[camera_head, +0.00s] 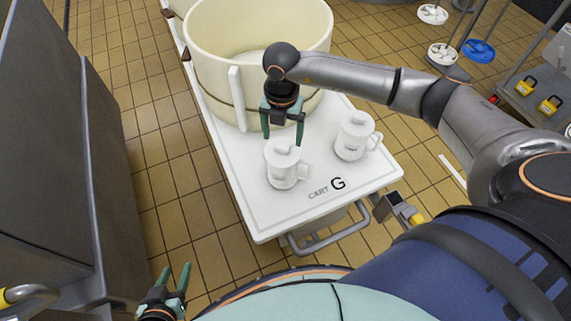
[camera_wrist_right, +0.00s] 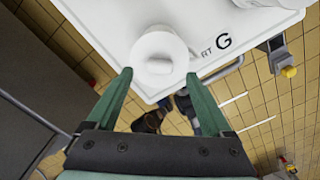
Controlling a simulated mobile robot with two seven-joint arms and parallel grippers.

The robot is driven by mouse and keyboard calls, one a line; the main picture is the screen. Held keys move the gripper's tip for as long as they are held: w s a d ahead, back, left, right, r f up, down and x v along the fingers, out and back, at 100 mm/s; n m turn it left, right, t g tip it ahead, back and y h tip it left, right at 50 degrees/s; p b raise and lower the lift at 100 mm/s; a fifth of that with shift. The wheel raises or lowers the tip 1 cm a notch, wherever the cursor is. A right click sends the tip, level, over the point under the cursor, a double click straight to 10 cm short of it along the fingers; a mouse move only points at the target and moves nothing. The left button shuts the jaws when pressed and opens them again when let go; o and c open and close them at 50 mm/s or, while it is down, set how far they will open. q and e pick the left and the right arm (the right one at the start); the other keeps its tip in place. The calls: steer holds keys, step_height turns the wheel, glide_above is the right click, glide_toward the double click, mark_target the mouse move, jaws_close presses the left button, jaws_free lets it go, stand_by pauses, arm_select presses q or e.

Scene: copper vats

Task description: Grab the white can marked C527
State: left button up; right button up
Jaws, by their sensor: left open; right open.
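Two white lidded cans with side handles stand upright on the white cart top: a nearer left can (camera_head: 285,172) and a right can (camera_head: 354,138) further back. Each has dark label marks too small to read, so I cannot tell which is C527. My right gripper (camera_head: 283,140) is open and points down just above the left can. In the right wrist view a round white can lid (camera_wrist_right: 160,58) shows just beyond and between the open fingertips (camera_wrist_right: 158,74). My left gripper (camera_head: 177,270) is open and empty at the lower left, away from the cart.
The cart (camera_head: 262,222) is marked "CART G" near its front edge. A large cream vat (camera_head: 208,85) stands on it behind the cans. A grey cabinet (camera_head: 50,150) rises at the left. Tiled floor (camera_head: 165,170) lies open between cabinet and cart.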

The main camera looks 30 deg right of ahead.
mark_target(282, 145)
step_height(282, 145, down, 4)
steer(key=shift+r, duration=0.2)
jaws_close()
stand_by(0.6)
steer(key=shift+r, duration=0.1)
